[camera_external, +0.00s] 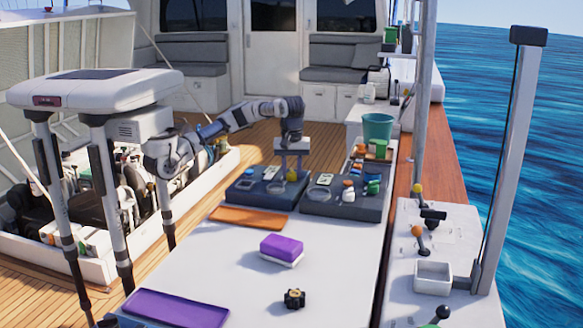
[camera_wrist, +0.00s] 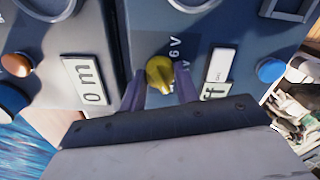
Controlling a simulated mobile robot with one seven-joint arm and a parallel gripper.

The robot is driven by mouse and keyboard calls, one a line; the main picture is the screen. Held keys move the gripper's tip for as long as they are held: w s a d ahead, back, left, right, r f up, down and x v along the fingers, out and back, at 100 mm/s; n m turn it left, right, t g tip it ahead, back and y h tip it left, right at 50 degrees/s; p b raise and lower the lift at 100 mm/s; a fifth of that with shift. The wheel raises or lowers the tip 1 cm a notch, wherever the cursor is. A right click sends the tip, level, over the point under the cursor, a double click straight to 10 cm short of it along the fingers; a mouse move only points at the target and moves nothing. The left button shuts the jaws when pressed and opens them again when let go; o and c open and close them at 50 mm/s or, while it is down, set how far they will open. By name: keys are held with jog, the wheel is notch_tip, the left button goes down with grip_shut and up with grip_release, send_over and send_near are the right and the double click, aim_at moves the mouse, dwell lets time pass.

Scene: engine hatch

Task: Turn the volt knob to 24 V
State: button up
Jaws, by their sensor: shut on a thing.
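The yellow volt knob (camera_wrist: 160,73) sits on a dark grey panel, with a "6 V" marking beside it in the wrist view. My gripper (camera_wrist: 159,88) is shut on it, one finger on each side. In the external view my gripper (camera_external: 291,163) points down over the right part of the left dark panel (camera_external: 248,198), and the yellow knob (camera_external: 291,175) shows small beneath it. Part of the marking around the knob is hidden by the fingers, so I cannot read where the knob points.
A second dark panel (camera_external: 318,209) with buttons stands close on the right. Near the knob are a blue button (camera_wrist: 270,70) and a white switch plate (camera_wrist: 221,65). A purple-and-white sponge (camera_external: 282,247), a purple tray (camera_external: 175,309) and a black knob-like part (camera_external: 294,298) lie on the white table.

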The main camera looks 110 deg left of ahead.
aim_at(292, 170)
dwell(0.3)
jog(key=o, duration=1)
notch_tip(292, 170, up, 14)
jog(key=shift+f, duration=0.1)
